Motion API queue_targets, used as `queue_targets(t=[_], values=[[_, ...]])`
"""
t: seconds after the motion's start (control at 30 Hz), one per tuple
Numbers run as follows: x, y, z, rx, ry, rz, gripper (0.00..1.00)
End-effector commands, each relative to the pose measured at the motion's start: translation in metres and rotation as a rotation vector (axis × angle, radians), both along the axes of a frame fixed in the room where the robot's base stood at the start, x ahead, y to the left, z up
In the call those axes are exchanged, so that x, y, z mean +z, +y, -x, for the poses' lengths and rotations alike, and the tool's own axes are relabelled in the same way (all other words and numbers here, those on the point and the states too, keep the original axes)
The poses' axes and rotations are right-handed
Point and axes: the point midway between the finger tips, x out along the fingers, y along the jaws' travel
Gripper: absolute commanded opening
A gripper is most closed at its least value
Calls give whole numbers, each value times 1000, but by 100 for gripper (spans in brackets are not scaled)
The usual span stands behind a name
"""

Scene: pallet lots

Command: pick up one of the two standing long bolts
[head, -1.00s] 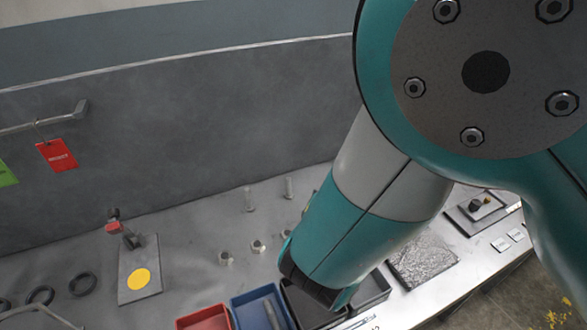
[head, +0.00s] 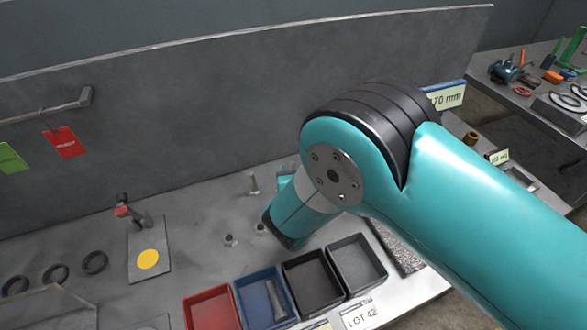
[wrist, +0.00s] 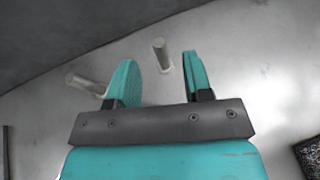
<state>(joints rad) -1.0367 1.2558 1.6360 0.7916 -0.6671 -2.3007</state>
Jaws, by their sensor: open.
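In the wrist view, one standing long bolt (wrist: 160,55), pale grey, shows in the gap between the fingertips of my gripper (wrist: 159,62). I cannot tell whether it is fully between the fingers or just beyond them. The other long bolt (wrist: 84,83) stands left of the left finger, its lower end partly hidden by that finger. My gripper is open, with nothing held. In the head view, one long bolt (head: 254,184) stands near the back wall, left of my arm.
Two short bolts (head: 230,240) stand left of my arm. Red (head: 211,309), blue (head: 262,299), black and grey bins line the front edge; a bolt (head: 275,298) lies in the blue one. A plate with a yellow dot (head: 148,260) and black rings lie left. The back wall is close.

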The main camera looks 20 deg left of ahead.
Motion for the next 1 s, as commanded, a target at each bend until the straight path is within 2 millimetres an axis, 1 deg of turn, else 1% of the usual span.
queue_targets(t=[0.2,0.4,0.7,0.77,0.8,0.87,0.9,1.0], values=[[-3,7,-23,-6,1,-2,46],[-14,16,-43,-4,0,0,46],[-16,18,-45,-3,1,-1,46],[-16,18,-45,-3,1,-1,32],[-16,18,-45,-3,1,-1,23],[-16,18,-45,-3,1,-1,9],[-16,18,-45,-3,1,-1,0],[-15,18,-45,-3,0,-1,0]])
